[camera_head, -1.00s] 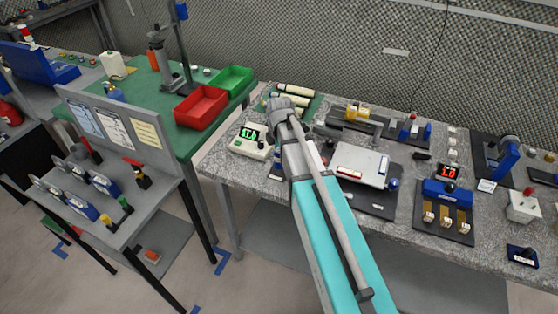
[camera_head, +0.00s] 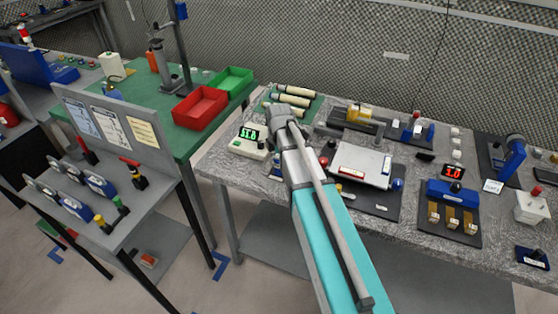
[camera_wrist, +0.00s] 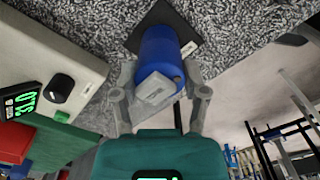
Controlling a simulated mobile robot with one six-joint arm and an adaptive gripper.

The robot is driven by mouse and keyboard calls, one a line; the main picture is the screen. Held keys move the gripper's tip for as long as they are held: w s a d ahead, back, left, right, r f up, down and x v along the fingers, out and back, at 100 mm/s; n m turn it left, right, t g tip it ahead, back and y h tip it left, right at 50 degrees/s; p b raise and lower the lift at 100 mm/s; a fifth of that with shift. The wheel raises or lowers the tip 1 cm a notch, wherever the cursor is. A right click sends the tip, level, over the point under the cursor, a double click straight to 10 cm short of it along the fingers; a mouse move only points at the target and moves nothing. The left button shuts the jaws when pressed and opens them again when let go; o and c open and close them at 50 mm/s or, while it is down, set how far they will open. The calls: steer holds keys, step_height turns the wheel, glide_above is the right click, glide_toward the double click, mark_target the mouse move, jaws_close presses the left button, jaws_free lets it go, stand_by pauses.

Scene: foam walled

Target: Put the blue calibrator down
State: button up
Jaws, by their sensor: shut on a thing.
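The blue calibrator (camera_wrist: 158,50) is a blue cylinder with a grey end, seen in the wrist view between the two grey fingers of my gripper (camera_wrist: 158,78). My gripper is shut on it. A dark pad (camera_wrist: 142,38) with a white label lies beyond the calibrator on the speckled bench top. Whether the calibrator touches the pad cannot be told. In the head view my arm covers most of the gripper and the calibrator, at the left end of the grey bench (camera_head: 222,168).
A white meter with green digits (camera_head: 250,147) stands close left of my gripper and shows in the wrist view (camera_wrist: 50,75). Pale cylinders (camera_head: 293,97) lie on a green mat behind. A white panel device (camera_head: 360,162) is to the right. Red (camera_head: 200,106) and green bins stand on the green table.

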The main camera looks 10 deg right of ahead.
steer(key=shift+f, duration=0.15)
steer(key=o, duration=1.1)
steer(key=shift+o, duration=0.2)
steer(key=shift+r, duration=0.25)
step_height(320, 180, up, 12)
steer(key=p, duration=1.2)
steer(key=shift+s+f, duration=0.1)
steer(key=shift+s, duration=0.05)
steer(key=s+m, duration=1.5)
steer(key=m, duration=0.4)
steer(key=shift+s+d+m, duration=0.15)
steer(key=shift+s+m, duration=0.25)
